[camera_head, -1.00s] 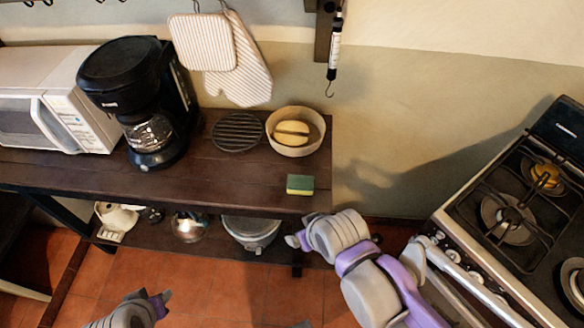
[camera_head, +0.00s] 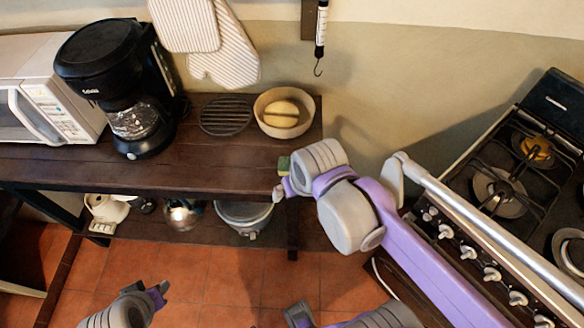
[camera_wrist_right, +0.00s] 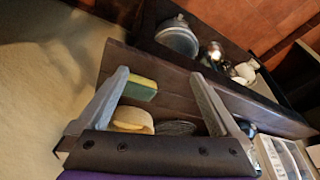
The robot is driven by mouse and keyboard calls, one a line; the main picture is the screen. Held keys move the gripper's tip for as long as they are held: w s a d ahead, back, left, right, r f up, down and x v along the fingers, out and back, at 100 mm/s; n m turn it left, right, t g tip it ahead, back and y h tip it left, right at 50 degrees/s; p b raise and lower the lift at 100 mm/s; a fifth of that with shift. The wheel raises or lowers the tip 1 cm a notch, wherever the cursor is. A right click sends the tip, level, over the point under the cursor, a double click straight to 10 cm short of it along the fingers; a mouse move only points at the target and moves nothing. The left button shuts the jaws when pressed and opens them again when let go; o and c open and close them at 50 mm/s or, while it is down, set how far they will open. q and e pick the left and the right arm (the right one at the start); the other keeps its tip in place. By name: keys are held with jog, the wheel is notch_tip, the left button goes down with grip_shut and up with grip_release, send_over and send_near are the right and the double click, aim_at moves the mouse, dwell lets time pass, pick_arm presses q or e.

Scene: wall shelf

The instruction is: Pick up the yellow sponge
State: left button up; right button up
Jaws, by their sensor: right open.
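The yellow sponge with a green side (camera_head: 284,165) lies near the front right corner of the dark wooden shelf (camera_head: 150,176), partly hidden by my right gripper (camera_head: 281,189) in the head view. In the right wrist view the sponge (camera_wrist_right: 140,88) shows between the open fingers of my right gripper (camera_wrist_right: 160,75), closer to the left finger. The fingers are empty, and I cannot tell whether one touches the sponge. My left gripper (camera_head: 158,293) is low at the bottom left, away from the shelf; its opening is unclear.
A bowl with bread-like contents (camera_head: 264,122) and a round black trivet (camera_head: 226,115) stand behind the sponge. A coffee maker (camera_head: 112,85) and a white microwave (camera_head: 40,95) are further left. A stove (camera_head: 500,200) stands right. A pot (camera_head: 243,215) sits on the lower shelf.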

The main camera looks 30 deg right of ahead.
jog(key=w+d+r+m+g+b, duration=0.2)
jog(key=w+d, duration=0.1)
jog(key=w, duration=0.2)
jog(key=w+d+r+m+g+b, duration=0.1)
jog(key=w+d+r+m+g, duration=0.15)
jog(key=w, duration=0.35)
jog(key=shift+t, duration=0.25)
jog(key=f, duration=0.5)
jog(key=f+b, duration=0.1)
jog(key=f, duration=0.4)
jog(key=shift+a+f, duration=0.2)
jog(key=shift+f, duration=0.1)
jog(key=shift+c, duration=0.2)
jog(key=c, duration=1)
notch_tip(320, 180, up, 10)
jog(key=shift+r+p, duration=0.1)
jog(key=shift+p, duration=0.3)
jog(key=shift+c, duration=0.3)
